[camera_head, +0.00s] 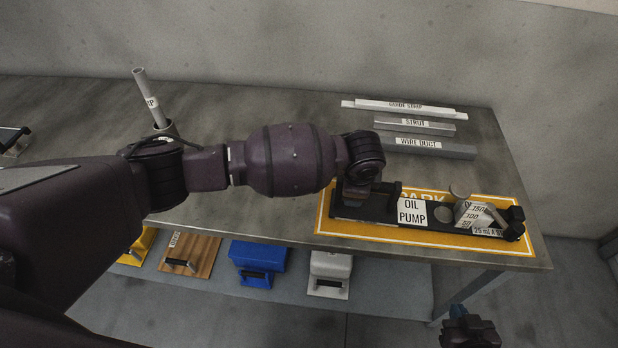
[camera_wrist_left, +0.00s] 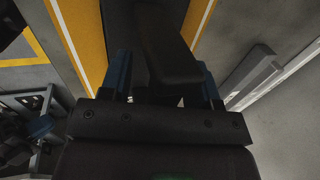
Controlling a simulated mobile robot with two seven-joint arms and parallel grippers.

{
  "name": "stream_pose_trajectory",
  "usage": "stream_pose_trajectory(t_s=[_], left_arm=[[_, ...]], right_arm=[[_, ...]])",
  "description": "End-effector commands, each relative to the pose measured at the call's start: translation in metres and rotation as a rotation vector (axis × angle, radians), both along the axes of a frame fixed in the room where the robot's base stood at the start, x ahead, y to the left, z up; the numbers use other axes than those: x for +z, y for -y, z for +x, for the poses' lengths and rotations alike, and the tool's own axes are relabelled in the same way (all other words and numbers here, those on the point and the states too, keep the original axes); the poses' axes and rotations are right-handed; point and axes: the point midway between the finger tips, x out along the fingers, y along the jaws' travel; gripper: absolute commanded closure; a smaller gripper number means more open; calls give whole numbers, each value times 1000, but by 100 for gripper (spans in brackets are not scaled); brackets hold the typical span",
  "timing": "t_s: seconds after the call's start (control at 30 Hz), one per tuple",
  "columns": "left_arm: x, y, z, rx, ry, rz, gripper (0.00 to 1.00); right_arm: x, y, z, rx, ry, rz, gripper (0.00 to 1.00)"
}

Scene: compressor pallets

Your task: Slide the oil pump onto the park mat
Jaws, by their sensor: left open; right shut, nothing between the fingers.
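The oil pump (camera_head: 412,212) is a long black unit with a white label and a grey, labelled part near its right end. It lies on the yellow park mat (camera_head: 345,232), lengthwise along it, its right end close to the mat's right edge. My left gripper (camera_head: 364,192) is at the pump's left end and hides part of it. In the left wrist view, its open fingers (camera_wrist_left: 165,85) stand either side of a dark part of the pump; contact cannot be told. My right gripper (camera_head: 468,332) is shut and empty, low in front of the table, apart from the pump.
A guide strip (camera_head: 405,107), a strut (camera_head: 415,125) and a wire duct (camera_head: 428,147) lie behind the mat. A rod stands in a holder (camera_head: 160,130) at the left. Several handled items, including a blue one (camera_head: 257,258), sit on the lower shelf (camera_head: 385,285).

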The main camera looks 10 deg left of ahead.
Motion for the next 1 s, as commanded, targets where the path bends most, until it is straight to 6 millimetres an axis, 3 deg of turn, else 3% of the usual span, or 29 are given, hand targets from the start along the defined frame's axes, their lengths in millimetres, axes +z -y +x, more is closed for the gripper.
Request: stream_pose_trajectory(t_s=[0.6, 0.8, 1.0], left_arm=[[97, 1, -26, -3, 1, -2, 44], [112, 0, -30, -1, 0, -1, 44], [114, 0, -31, -1, 0, -1, 44]], right_arm=[[1, 0, 1, 0, 2, 0, 100], [1, 0, 1, 0, 2, 0, 100], [1, 0, 1, 0, 2, 0, 100]])
